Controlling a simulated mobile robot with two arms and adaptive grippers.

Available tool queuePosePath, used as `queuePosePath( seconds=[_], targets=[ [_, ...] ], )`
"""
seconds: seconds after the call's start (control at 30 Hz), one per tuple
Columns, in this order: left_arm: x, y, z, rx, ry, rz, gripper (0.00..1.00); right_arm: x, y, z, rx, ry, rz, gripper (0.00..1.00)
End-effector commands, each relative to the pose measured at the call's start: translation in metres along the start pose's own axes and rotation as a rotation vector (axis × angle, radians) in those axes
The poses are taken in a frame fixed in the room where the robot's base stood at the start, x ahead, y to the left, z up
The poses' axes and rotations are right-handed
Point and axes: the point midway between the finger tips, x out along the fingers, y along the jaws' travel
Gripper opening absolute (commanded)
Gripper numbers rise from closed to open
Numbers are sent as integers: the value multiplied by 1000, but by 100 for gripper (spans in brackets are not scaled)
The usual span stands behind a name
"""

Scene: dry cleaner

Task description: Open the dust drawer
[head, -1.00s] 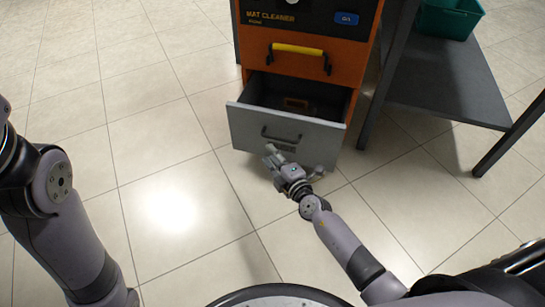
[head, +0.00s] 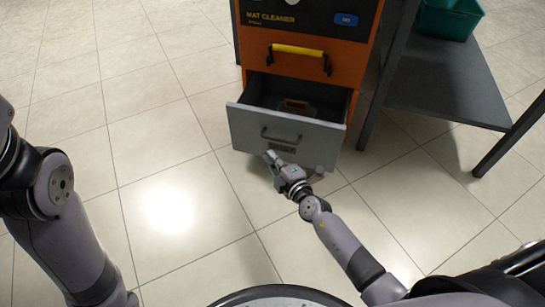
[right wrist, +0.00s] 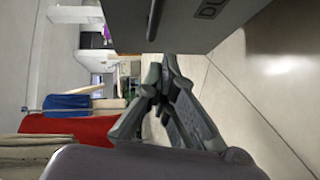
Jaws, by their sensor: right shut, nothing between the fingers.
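The grey dust drawer (head: 300,132) stands pulled out from the bottom of the orange mat cleaner (head: 350,62), its dark inside showing from above. Its dark bar handle (head: 280,138) is on the front panel. My right gripper (head: 270,157) is shut and empty, just in front of and below the handle, apart from it as far as I can tell. In the right wrist view, the fingers (right wrist: 165,65) point toward the drawer's underside edge, and part of the handle (right wrist: 152,20) shows above them. My left arm shows at the left, but its gripper is out of view.
A yellow handle (head: 297,50) is on the orange panel above the drawer. A dark shelf table (head: 445,85) with a green bin (head: 452,22) stands to the right. The tiled floor (head: 170,130) to the left is clear.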

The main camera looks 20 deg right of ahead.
Motion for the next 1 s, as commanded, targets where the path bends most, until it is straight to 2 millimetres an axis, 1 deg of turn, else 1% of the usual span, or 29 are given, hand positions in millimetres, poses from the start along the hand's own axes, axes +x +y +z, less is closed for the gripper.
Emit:
queuePosePath(
  seconds=[0.37,0.47,0.83,1.0],
  targets=[
    [3,0,-2,1,10,4,30,0,0,0,0,0,0,0],
    [3,0,-2,2,12,4,30,0,0,0,0,0,0,5],
    [3,0,-2,1,12,5,30,0,0,0,0,0,0,30],
    [2,0,-1,1,8,3,30,0,0,0,0,0,0,30]
  ],
)
